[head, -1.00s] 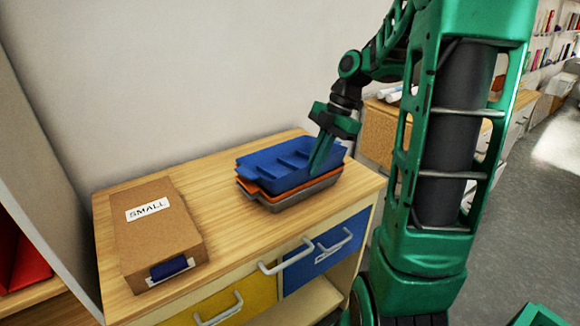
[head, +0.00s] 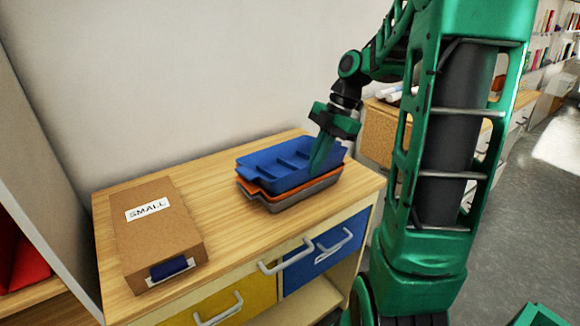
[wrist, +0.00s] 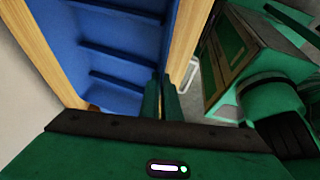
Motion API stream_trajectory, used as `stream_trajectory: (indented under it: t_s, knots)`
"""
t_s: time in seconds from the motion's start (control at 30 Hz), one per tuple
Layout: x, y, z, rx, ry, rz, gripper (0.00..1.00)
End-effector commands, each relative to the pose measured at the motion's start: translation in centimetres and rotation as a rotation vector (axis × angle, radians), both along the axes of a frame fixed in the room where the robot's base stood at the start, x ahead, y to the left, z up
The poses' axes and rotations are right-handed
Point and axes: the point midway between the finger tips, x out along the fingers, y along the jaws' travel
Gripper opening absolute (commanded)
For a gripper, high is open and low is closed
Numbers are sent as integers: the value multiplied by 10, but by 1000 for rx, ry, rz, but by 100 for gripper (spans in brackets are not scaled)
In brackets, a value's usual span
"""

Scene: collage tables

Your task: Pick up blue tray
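The blue tray (head: 272,165) has several divided compartments. It lies on top of an orange tray (head: 257,193) and a grey tray (head: 290,201), stacked on the wooden cabinet top. My gripper (head: 322,156) points down at the right end of the blue tray. In the wrist view, the blue tray (wrist: 115,55) fills the upper left, and my gripper's fingers (wrist: 161,92) are close together at its side wall, one on each side. They look shut on that wall. The fingertips are partly hidden in the head view, and the tray still rests on the stack.
A brown box labelled SMALL (head: 160,235) lies on the left of the cabinet top (head: 222,235). Bare wood separates it from the trays. A wall (head: 200,80) stands behind. Drawer handles (head: 287,258) stick out in front.

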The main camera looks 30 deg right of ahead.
Motion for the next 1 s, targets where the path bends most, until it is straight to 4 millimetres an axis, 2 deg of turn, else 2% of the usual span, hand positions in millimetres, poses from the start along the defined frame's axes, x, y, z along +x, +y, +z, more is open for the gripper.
stream_trajectory:
  t_s: [0.37, 0.53, 0.67, 1.0]
  knots:
    - [0, 0, 3, 0, 1, 0, 0]
    - [0, 0, 19, -1, -1, 0, 0]
    - [1, -1, 41, -3, -2, 0, 0]
    - [-25, 63, 82, -2, -4, 5, 0]
